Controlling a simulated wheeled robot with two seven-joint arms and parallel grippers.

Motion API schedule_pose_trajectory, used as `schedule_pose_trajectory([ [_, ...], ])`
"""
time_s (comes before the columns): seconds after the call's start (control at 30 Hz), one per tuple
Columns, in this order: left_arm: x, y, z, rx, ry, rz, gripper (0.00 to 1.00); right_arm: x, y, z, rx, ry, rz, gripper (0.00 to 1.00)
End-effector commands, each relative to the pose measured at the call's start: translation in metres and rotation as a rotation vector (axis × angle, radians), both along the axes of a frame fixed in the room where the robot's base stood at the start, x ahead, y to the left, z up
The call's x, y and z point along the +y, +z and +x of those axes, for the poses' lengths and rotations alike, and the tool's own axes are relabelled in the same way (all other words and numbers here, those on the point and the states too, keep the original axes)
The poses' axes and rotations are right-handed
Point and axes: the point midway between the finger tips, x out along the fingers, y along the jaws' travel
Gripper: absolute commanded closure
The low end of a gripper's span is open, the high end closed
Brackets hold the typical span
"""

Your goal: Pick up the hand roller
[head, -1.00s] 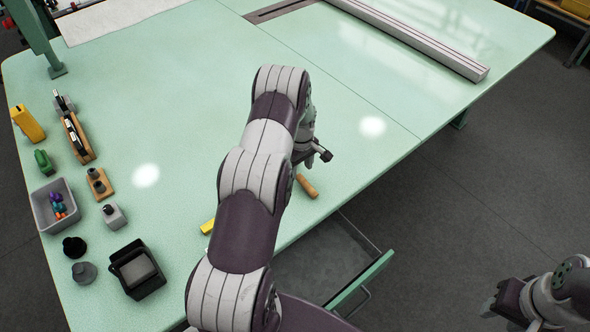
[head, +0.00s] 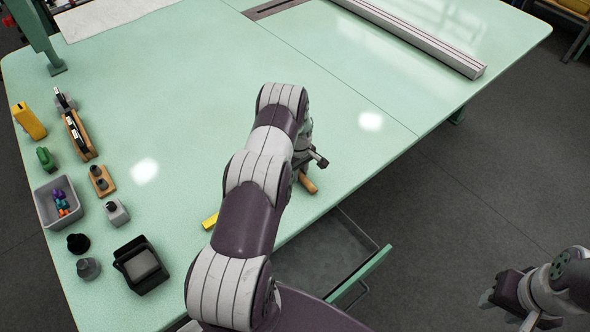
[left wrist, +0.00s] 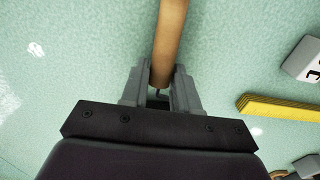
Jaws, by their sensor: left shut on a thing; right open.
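A wooden handle, which I take to be the hand roller's (head: 308,183), shows near the table's front edge, mostly hidden under my left arm. In the left wrist view the round wooden handle (left wrist: 169,38) runs up out of frame, its lower end between the fingers. My left gripper (left wrist: 160,84) is shut on it; in the head view this gripper (head: 303,164) is partly hidden by the arm. The roller's head is not visible. My right gripper (head: 497,296) is open and empty, off the table at the lower right.
A yellow bar (head: 210,221) lies left of the arm. A grey bin (head: 46,212), a black box (head: 141,266) and several small tools line the table's left side. A long metal rail (head: 420,38) lies at the back right. The table's middle is clear.

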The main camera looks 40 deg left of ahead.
Motion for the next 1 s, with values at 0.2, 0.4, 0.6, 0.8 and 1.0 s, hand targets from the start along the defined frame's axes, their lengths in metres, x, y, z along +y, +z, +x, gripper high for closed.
schedule_pose_trajectory([
  [0.2, 0.0, 0.013, 0.001, -0.002, 0.0, 0.001, 1.0, 0.0, -0.007, 0.0, 0.0, 0.0, 0.0, 0.57],
  [0.4, -0.014, 0.047, -0.001, -0.001, -0.005, 0.001, 1.0, 0.0, -0.022, 0.0, 0.0, 0.0, 0.0, 0.57],
  [0.6, -0.061, 0.074, -0.008, -0.002, -0.005, 0.0, 1.0, 0.0, -0.035, 0.0, 0.0, 0.0, 0.0, 0.57],
  [0.8, -0.1, 0.099, -0.015, -0.002, -0.003, 0.0, 1.0, 0.0, -0.044, 0.0, 0.0, 0.0, 0.0, 0.57],
  [1.0, -0.115, 0.11, -0.018, 0.0, -0.001, 0.0, 1.0, 0.0, -0.046, 0.0, 0.0, 0.0, 0.0, 0.57],
])
